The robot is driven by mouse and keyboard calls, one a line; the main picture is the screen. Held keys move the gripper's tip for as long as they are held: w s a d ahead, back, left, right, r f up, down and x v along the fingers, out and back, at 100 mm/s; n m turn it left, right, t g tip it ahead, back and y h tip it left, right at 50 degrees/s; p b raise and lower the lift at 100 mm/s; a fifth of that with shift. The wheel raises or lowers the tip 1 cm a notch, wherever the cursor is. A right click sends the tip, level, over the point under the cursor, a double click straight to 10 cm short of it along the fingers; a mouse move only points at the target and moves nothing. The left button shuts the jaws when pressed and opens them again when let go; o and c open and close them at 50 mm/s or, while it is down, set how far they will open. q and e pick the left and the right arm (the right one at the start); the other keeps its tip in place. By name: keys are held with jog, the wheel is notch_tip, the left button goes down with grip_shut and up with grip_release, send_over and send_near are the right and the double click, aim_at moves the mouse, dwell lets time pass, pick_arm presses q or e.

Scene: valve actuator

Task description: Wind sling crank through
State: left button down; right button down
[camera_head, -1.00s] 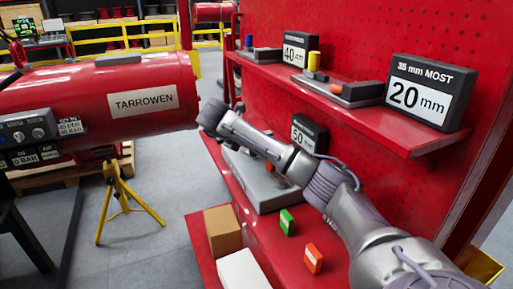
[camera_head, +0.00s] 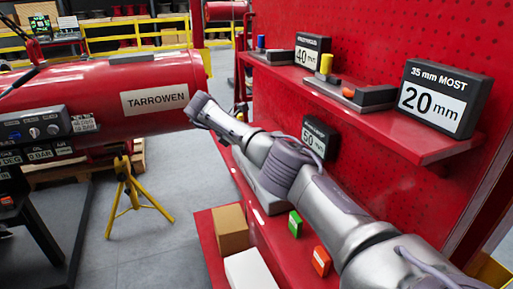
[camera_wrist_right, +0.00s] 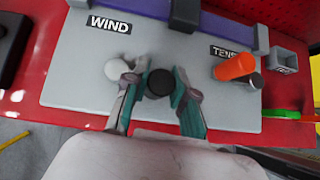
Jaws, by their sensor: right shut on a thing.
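In the right wrist view, a grey plate (camera_wrist_right: 75,85) carries a WIND label (camera_wrist_right: 109,25) and a partly hidden label starting TENS (camera_wrist_right: 225,51). My right gripper (camera_wrist_right: 160,88), with teal pads, is shut with its fingers on both sides of a round black knob (camera_wrist_right: 160,81) below WIND. A round white knob (camera_wrist_right: 117,69) is beside the left finger. An orange handle (camera_wrist_right: 235,67) stands at the right of the plate. A purple strap (camera_wrist_right: 140,8) runs along the plate's top edge under a dark bracket. In the head view my right arm hides the gripper and most of the plate.
A red shelf (camera_head: 400,130) holds black 40 mm (camera_head: 312,52) and 20 mm (camera_head: 440,98) blocks. A 50 mm block (camera_head: 319,138) is below. A red TARROWEN cylinder (camera_head: 90,90) is at left.

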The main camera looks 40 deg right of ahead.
jog(key=shift+f, duration=0.1)
dwell(0.3)
jog(key=c, duration=0.9)
grip_release()
jog(key=shift+c, duration=0.2)
jog(key=shift+a, duration=0.1)
jog(key=v, duration=0.7)
jog(key=shift+r, duration=0.2)
jog(key=shift+w+a, duration=0.1)
